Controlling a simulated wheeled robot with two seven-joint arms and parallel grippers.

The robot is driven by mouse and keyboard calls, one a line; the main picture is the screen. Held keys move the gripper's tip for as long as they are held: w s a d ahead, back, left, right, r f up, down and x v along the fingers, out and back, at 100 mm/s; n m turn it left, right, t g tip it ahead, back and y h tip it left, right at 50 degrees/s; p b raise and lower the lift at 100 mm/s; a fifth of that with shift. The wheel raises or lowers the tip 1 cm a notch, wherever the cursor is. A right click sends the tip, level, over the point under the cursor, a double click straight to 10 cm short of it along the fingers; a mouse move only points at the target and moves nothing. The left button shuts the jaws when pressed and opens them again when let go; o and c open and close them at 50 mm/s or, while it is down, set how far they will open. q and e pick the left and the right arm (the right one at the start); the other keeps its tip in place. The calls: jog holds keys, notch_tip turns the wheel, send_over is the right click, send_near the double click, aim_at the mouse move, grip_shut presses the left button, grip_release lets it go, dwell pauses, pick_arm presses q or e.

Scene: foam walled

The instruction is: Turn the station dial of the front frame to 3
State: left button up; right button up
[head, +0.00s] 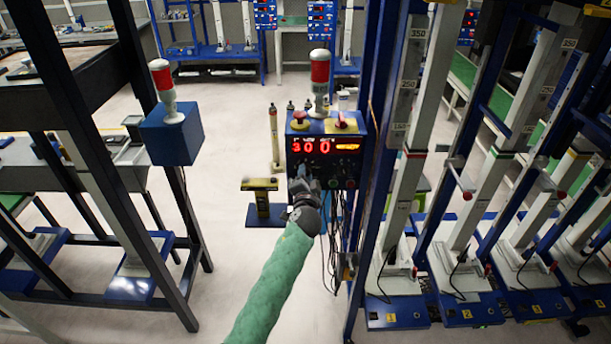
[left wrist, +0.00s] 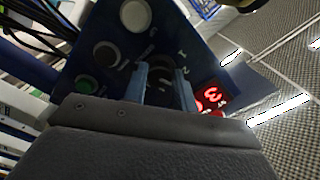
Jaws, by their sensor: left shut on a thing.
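The front frame's control box (head: 297,146) is blue with a dark panel and lit red digits that look like 300. My left gripper (head: 303,182), on the green-sleeved arm, is at the lower left of this panel. In the left wrist view its two fingers (left wrist: 164,88) are shut on the dark station dial (left wrist: 160,66). Small white numerals are printed around the dial, and the jaws hide much of it, so I cannot read its setting. Red digits (left wrist: 209,97) glow beside the right finger. My right gripper is not in view.
The panel also carries a white button (left wrist: 136,15), a dark knob (left wrist: 107,53) and a green button (left wrist: 86,85). A red lamp (head: 320,68) stands on the box. Blue frames with white columns (head: 468,190) crowd the right; a dark frame (head: 112,180) stands left.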

pick_arm(q)
jog(key=m, duration=0.3)
jog(key=shift+p, duration=0.3)
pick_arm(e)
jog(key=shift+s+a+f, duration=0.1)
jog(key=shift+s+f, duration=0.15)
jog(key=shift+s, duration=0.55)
pick_arm(q)
jog(key=shift+f, duration=0.1)
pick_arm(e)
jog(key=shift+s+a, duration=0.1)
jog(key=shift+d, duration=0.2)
pick_arm(q)
jog(key=o, duration=1)
jog(key=s+b, duration=0.3)
jog(key=s, duration=0.5)
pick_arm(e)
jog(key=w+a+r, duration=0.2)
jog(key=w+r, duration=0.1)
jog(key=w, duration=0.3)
